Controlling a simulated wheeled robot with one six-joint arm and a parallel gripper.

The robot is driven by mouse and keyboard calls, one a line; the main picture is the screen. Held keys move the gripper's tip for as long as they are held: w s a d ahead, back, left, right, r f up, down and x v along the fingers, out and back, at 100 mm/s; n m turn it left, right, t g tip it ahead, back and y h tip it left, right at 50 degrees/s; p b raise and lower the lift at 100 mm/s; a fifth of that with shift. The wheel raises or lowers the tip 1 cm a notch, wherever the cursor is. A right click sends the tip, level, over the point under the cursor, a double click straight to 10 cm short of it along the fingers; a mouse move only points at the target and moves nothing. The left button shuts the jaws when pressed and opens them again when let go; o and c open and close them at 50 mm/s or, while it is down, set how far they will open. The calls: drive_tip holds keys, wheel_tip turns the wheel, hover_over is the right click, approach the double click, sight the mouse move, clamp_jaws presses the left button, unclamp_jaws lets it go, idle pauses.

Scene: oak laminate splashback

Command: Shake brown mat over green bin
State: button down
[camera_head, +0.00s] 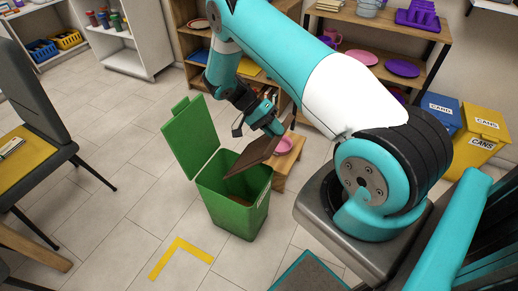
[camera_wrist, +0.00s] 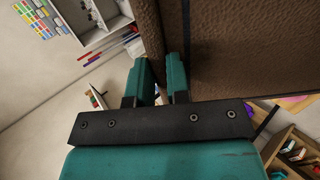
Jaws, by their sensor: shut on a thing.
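The brown mat (camera_head: 252,157) hangs tilted over the open top of the green bin (camera_head: 237,199), its lower left end reaching to the bin's mouth. My gripper (camera_head: 273,128) is above the bin's far right side, shut on the mat's upper edge. In the wrist view, the teal fingers of my gripper (camera_wrist: 159,82) pinch the brown mat (camera_wrist: 240,45), which fills the upper right. The bin's green lid (camera_head: 191,138) stands open at the back left. Part of the bin's inside is hidden by the mat.
Blue and yellow can bins (camera_head: 478,140) stand at the right. A chair (camera_head: 30,130) is at the left. The floor left of the bin is clear, with a yellow corner mark (camera_head: 180,253).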

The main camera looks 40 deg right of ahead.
drive_tip(key=shift+r+p, duration=1.5)
drive_tip(key=shift+r, duration=0.7)
drive_tip(key=shift+s+d+f+t+b, duration=0.25)
drive_tip(key=shift+s+f+t+b, duration=0.2)
drive_tip(key=shift+s+t, duration=0.2)
drive_tip(key=s+d+f+t+y+b, duration=0.2)
drive_tip(key=s+f+t+y, duration=0.1)
drive_tip(key=s+t, duration=0.3)
drive_tip(key=shift+d+f+t+b, duration=0.15)
drive_tip(key=shift+f+t+b, duration=0.15)
drive_tip(key=shift+f+t, duration=0.6)
drive_tip(key=shift+r+t, duration=0.3)
drive_tip(key=shift+t, duration=0.05)
